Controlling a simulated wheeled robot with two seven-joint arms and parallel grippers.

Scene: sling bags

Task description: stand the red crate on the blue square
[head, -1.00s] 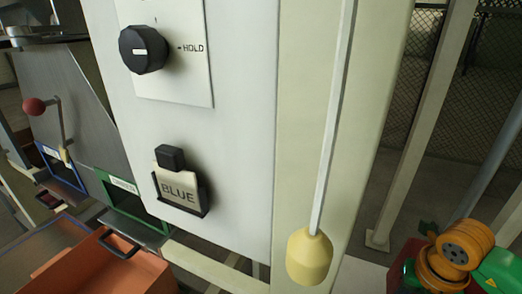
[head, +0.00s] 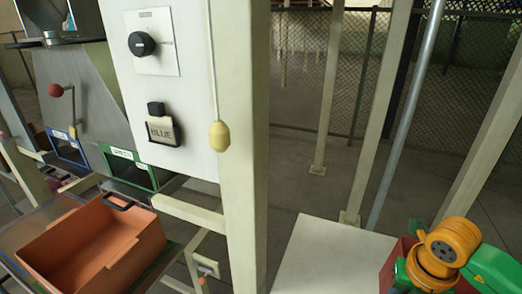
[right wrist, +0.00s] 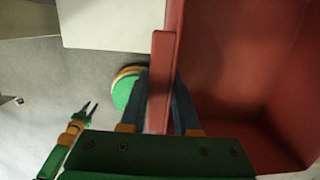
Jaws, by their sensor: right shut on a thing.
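The red crate (right wrist: 235,60) fills the right of the right wrist view, its open inside showing. My right gripper (right wrist: 160,80) is shut on its side wall, one blue finger on each face. In the head view a small part of the red crate (head: 393,257) shows at bottom right, partly hidden behind my orange and green right arm. My left gripper (right wrist: 88,107) shows small in the right wrist view, its two dark prongs apart and empty. No blue square is visible in either view.
A bare pale tabletop (head: 325,258) lies left of the red crate. An orange crate (head: 95,245) stands at lower left below blue and green framed chutes. A cream post (head: 243,150), a cabinet with a BLUE label and a hanging yellow pull (head: 219,136) stand in the middle.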

